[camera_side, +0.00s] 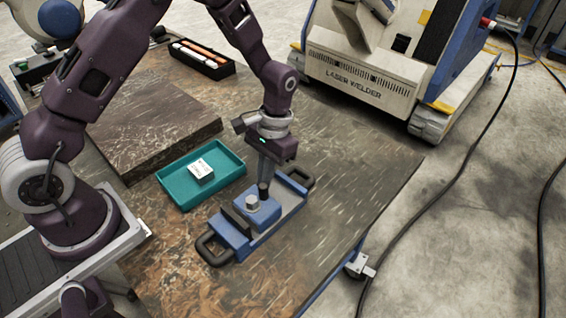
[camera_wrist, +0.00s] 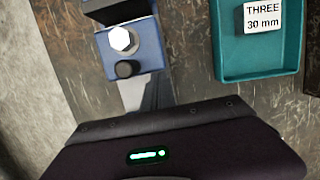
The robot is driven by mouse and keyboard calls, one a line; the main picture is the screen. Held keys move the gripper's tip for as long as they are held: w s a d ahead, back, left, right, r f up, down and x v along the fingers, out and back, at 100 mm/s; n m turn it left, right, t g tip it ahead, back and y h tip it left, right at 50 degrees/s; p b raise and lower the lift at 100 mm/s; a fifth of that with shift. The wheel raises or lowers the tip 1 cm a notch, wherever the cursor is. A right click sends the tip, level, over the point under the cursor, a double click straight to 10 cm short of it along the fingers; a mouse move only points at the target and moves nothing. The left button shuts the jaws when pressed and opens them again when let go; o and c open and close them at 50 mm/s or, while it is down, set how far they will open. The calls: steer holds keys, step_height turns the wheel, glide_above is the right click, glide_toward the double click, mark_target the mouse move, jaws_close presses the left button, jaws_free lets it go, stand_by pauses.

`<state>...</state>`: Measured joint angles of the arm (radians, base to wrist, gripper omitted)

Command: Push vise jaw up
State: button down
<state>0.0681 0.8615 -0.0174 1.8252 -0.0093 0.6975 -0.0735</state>
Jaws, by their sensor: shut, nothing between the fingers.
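The blue vise (camera_side: 240,233) lies on the table with a black handle at each end. A blue jaw block with a pale hexagonal part (camera_side: 252,203) on top sits toward its near-left half; a dark plate stands at its far-left side. My gripper (camera_side: 263,192) is shut and points down, its tip close beside the hexagonal part. I cannot tell whether it touches the jaw. In the wrist view the blue jaw block (camera_wrist: 150,45) shows at the top, with the hexagonal part (camera_wrist: 122,40) and my dark round fingertip (camera_wrist: 127,69) over it. The jaw's lower side is hidden.
A teal tray (camera_side: 236,163) holding a white block (camera_side: 200,171), labelled "THREE 30 mm" in the wrist view, lies left of the vise. A raised brown slab (camera_side: 150,130) and a black box (camera_side: 203,60) lie beyond. The table right of the vise is clear.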

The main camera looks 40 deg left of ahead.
steer(key=shift+s, duration=0.95)
steer(key=w, duration=0.4)
steer(key=shift+w+r, duration=0.3)
steer(key=shift+w, duration=0.1)
step_height(320, 180, up, 15)
steer(key=t, duration=0.1)
steer(key=s+a+r+t, duration=0.2)
steer(key=s+r+t, duration=0.1)
steer(key=s+r, duration=0.5)
steer(key=s+a+r+t, duration=0.1)
steer(key=s+r+t, duration=0.3)
steer(key=s, duration=1)
steer(key=shift+s, duration=0.25)
